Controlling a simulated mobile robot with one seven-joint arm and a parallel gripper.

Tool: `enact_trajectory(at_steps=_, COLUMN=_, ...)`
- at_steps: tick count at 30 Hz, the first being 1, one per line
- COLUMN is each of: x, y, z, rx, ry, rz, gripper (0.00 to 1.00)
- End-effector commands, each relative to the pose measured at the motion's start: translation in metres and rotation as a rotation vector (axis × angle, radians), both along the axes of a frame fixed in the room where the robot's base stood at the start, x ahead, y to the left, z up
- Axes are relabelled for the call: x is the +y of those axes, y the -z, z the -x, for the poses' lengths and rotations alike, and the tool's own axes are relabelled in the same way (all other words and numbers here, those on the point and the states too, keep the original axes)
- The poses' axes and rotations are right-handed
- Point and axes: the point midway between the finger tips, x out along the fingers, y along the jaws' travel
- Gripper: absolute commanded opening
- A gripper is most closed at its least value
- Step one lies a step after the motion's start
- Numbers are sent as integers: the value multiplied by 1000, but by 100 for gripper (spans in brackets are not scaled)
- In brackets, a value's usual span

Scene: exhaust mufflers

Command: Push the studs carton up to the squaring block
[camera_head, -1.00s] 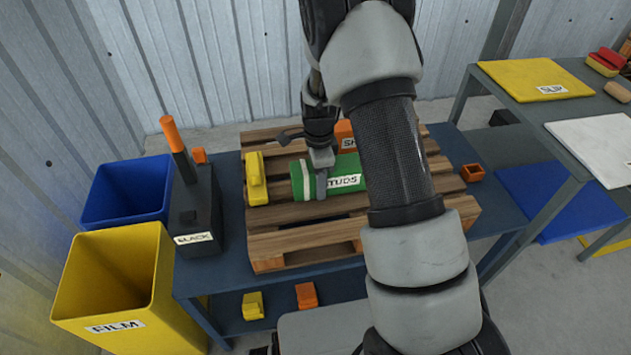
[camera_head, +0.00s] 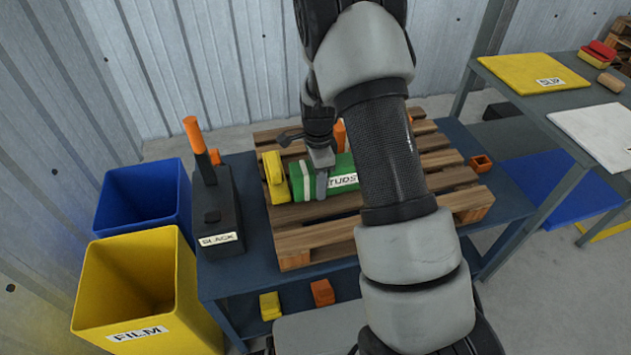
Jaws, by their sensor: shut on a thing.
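The green studs carton (camera_head: 340,165), with a white "STUDS" label, lies on the wooden pallet (camera_head: 320,240). A yellow block (camera_head: 274,180) stands on the pallet just left of the carton's left end; I take it for the squaring block. The gap between them is very small, and I cannot tell whether they touch. My gripper (camera_head: 321,178) points down at the carton's left part, with a grey finger against its front face, and is shut on it. My arm hides the carton's right end.
An orange item (camera_head: 340,133) shows partly behind the carton. Blue and yellow bins stand left.

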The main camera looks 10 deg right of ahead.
Motion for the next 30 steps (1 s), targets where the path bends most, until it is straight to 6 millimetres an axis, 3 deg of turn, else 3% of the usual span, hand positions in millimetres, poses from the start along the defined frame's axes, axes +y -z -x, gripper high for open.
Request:
enact_trajectory(at_steps=13, x=-1, y=0, z=0, rx=-1, ry=-2, rz=0, gripper=12)
enact_trajectory(at_steps=14, x=-1, y=-1, z=0, rx=-1, ry=-2, rz=0, gripper=45)
enact_trajectory(at_steps=18, x=-1, y=0, z=0, rx=-1, ry=-2, rz=0, gripper=65)
enact_trajectory(at_steps=26, x=-1, y=-1, z=0, rx=0, ry=-2, rz=0, gripper=65)
enact_trajectory(at_steps=30, x=-1, y=-11, z=-1, rx=-2, ry=-2, rz=0, gripper=65)
